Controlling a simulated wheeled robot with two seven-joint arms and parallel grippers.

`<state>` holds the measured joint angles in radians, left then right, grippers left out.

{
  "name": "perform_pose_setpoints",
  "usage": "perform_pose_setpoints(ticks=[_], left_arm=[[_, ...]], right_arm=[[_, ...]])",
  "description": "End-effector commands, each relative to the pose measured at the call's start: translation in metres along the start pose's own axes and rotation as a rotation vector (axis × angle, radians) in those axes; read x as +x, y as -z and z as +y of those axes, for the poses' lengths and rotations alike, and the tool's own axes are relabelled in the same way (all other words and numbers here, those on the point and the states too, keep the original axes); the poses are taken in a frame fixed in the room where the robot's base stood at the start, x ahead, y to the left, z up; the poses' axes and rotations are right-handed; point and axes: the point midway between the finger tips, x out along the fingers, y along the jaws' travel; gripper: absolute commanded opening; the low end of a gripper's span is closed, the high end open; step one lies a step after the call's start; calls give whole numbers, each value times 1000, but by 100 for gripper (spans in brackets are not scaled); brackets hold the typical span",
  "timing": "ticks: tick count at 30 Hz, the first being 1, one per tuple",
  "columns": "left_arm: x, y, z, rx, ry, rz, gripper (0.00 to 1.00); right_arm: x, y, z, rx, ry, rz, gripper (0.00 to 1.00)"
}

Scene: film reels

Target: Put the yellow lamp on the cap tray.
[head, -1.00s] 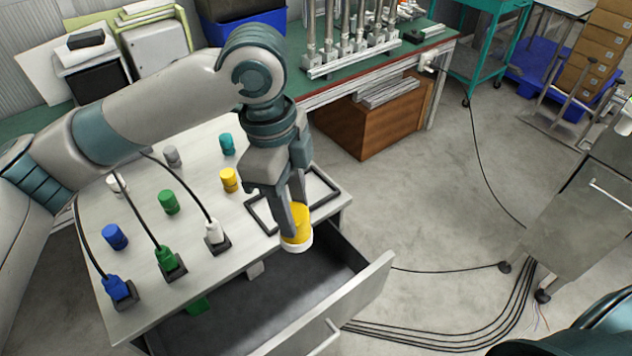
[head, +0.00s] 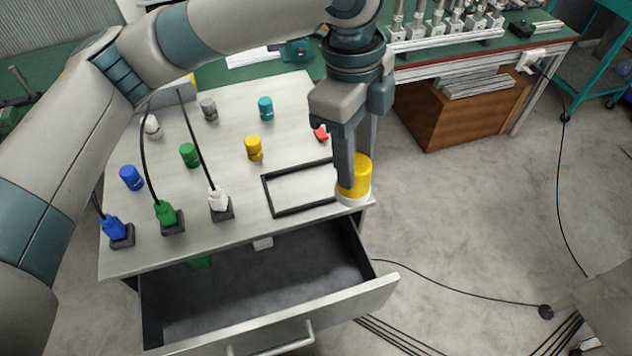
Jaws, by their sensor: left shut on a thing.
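The yellow lamp (head: 360,175), yellow with a white base, is held upright in my left gripper (head: 356,168), which is shut on it. In the head view it appears at the right front corner of the table, overlapping the right end of the black-framed cap tray (head: 267,195). I cannot tell whether its base touches anything. The tray's inside looks empty where it shows; its right end is hidden behind the gripper and lamp. My right gripper is not in view.
Several caps stand on the table, including a yellow one (head: 254,148) and a teal one (head: 265,108). Corded blue (head: 113,228), green (head: 166,214) and white (head: 217,198) plugs stand along the front. An open drawer (head: 350,300) juts out below. A red piece (head: 320,133) lies behind the tray.

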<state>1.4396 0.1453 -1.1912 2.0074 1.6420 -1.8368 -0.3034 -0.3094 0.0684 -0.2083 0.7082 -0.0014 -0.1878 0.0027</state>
Motion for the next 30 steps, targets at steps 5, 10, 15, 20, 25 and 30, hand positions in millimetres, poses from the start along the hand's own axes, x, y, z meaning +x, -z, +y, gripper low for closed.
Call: perform_pose_setpoints(ticks=[5, 10, 15, 20, 25, 30], left_arm=[[0, -2, -1, -1, 0, 0, 2], [5, -14, -5, -4, -2, 1, 2], [18, -42, -15, -6, -3, 0, 2], [32, -72, -25, -6, -4, 0, 2], [46, -100, -36, -5, -2, 0, 2], [55, -114, -42, -1, 0, 0, 2]], right_arm=[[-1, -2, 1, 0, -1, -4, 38], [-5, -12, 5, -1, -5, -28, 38], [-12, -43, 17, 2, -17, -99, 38], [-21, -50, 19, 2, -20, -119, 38], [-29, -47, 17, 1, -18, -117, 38], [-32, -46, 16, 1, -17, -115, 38]])
